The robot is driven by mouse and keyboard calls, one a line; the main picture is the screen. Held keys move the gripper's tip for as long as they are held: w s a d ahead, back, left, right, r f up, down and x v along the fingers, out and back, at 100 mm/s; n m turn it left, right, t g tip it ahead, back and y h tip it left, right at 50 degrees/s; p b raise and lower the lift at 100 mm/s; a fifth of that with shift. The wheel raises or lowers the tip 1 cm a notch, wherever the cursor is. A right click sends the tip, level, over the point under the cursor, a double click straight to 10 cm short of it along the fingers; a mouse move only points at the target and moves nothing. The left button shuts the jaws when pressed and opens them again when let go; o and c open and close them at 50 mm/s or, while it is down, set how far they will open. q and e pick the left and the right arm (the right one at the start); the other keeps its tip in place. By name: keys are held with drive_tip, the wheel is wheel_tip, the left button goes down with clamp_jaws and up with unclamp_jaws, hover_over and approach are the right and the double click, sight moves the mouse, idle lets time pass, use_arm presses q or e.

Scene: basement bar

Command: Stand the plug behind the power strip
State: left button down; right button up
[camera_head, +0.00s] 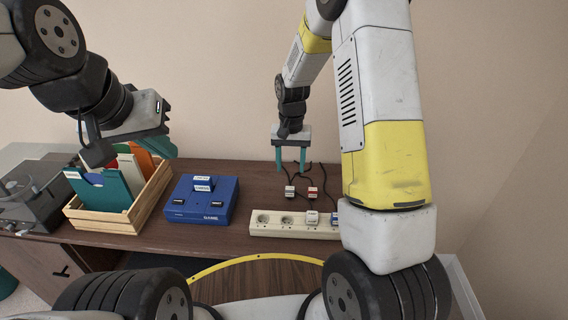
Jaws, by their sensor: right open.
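The cream power strip (264,230) lies along the front right of the table, its right end hidden by my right arm. A white-topped plug (290,192) and a red-and-white plug (313,193) are on the table behind it, with dark cords running back. A pale plug (312,217) and a blue-and-white plug (334,219) sit on the strip. My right gripper (291,169) is open, fingers pointing down, empty, behind and above the white-topped plug. My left gripper (163,130) is above the wooden crate, away from the plugs; its jaw gap cannot be made out.
A blue box (201,213) with a labelled block on top stands left of the strip. A wooden crate (103,226) holds folders, and a grey turntable-like device (30,200) is at the far left. Bare table (240,179) shows between the blue box and the plugs.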

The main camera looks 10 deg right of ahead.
drive_tip(key=s+d+r+n+t+y, duration=0.1)
drive_tip(key=s+r+t, duration=0.1)
drive_tip(key=s+r, duration=0.6)
drive_tip(key=s+d+r+t+y, duration=0.1)
drive_tip(key=s+r, duration=0.2)
drive_tip(key=r, duration=0.9)
drive_tip(key=s+r+n+t, duration=0.1)
drive_tip(key=s+r, duration=0.1)
drive_tip(key=s, duration=0.4)
drive_tip(key=s+r+t, duration=0.2)
drive_tip(key=s, duration=0.5)
drive_tip(key=shift+d+r+n, duration=0.25)
drive_tip(key=shift+n, duration=0.15)
